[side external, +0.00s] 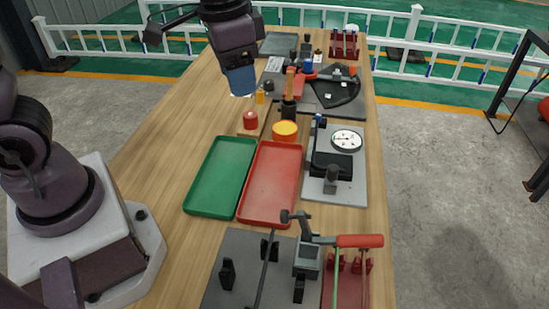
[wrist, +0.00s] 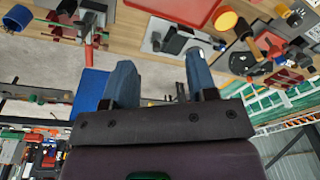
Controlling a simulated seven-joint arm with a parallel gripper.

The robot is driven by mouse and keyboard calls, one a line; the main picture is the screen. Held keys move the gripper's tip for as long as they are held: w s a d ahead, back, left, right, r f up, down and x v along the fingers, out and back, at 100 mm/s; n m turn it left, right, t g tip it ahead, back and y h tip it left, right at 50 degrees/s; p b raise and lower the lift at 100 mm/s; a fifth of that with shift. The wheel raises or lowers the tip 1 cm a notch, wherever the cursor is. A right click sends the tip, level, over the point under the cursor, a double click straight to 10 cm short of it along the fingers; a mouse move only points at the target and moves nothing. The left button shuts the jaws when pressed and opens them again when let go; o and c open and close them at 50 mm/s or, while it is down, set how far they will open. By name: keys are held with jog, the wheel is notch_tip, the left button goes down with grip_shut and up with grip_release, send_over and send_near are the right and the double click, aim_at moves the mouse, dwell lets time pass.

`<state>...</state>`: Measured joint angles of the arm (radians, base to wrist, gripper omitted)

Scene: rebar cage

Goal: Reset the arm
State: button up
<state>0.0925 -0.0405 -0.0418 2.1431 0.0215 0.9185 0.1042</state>
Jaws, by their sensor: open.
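My gripper (side external: 241,88) hangs above the far left part of the wooden table, its blue fingers pointing down. In the wrist view my gripper (wrist: 159,62) shows two blue fingers spread apart with nothing between them. In the side view the fingertips overlap the table near a small orange piece (side external: 260,96), and I cannot tell their exact height. The arm's base stands at the left of the table.
The table holds a green tray (side external: 221,177), a red tray (side external: 270,184), a dial gauge (side external: 347,139) on a plate, a red-handled clamp (side external: 359,241) in front, and a yellow-topped cylinder (side external: 285,130). White railings (side external: 458,62) stand behind. Bare wood (side external: 150,165) shows along the left edge.

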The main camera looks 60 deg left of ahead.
jog(key=s+a+r+n+t, duration=0.2)
jog(key=s+a+r+t, duration=0.1)
jog(key=s, duration=0.8)
notch_tip(320, 180, up, 3)
jog(key=shift+a+f+n+t, duration=0.1)
jog(key=shift+a+n+t, duration=0.3)
jog(key=shift+t, duration=0.2)
